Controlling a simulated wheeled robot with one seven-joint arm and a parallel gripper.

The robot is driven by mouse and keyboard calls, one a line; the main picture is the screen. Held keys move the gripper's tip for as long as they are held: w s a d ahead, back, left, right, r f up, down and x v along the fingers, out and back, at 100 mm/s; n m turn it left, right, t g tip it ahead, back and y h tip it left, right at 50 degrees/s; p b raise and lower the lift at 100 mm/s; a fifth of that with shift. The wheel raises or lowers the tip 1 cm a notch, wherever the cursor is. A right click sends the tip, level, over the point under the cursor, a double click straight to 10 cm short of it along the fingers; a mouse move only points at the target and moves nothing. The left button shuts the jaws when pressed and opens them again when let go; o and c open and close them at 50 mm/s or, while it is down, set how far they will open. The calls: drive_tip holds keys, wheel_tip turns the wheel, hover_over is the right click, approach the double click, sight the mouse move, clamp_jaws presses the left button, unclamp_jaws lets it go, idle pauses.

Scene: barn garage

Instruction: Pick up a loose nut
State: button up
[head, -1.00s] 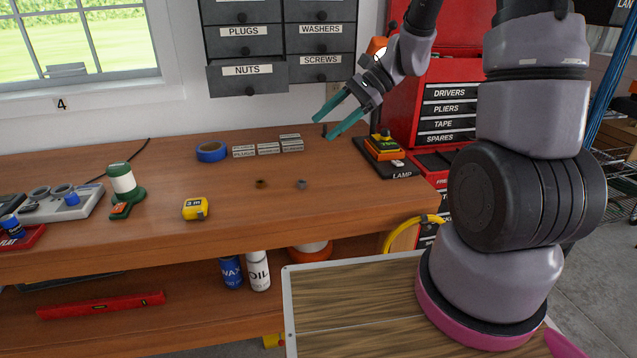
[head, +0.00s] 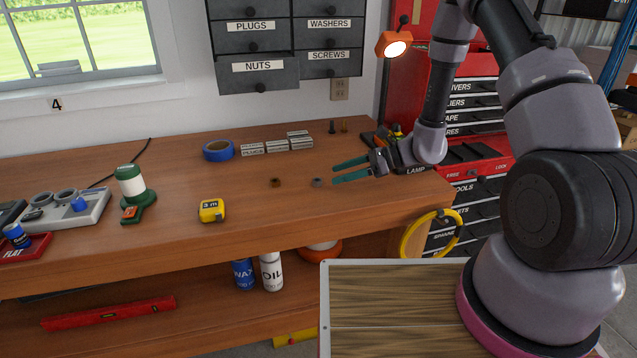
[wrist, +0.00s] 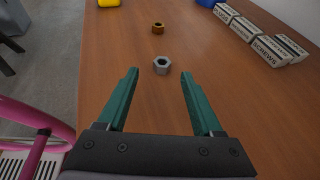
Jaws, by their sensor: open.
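A grey hex nut (head: 317,182) lies flat on the wooden workbench (head: 110,240). In the wrist view the grey nut (wrist: 162,65) is just beyond my fingertips, between their lines. A brown-gold nut (head: 275,182) lies to its left in the head view, and farther out in the wrist view (wrist: 158,28). My gripper (head: 335,174) is low over the bench's right part, just right of the grey nut. Its teal fingers, also in the wrist view (wrist: 158,72), are open and empty. I cannot tell their exact height above the bench.
Labelled small boxes (head: 277,146) and blue tape (head: 218,151) lie behind the nuts. A yellow tape measure (head: 211,210) is to the left. An orange lamp (head: 395,43) stands at the back right. The bench around the nuts is clear.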

sight(318, 180)
drive_tip(key=x, duration=0.5)
drive_tip(key=shift+w+a+f, duration=0.2)
drive_tip(key=shift+w+a, duration=0.05)
clamp_jaws()
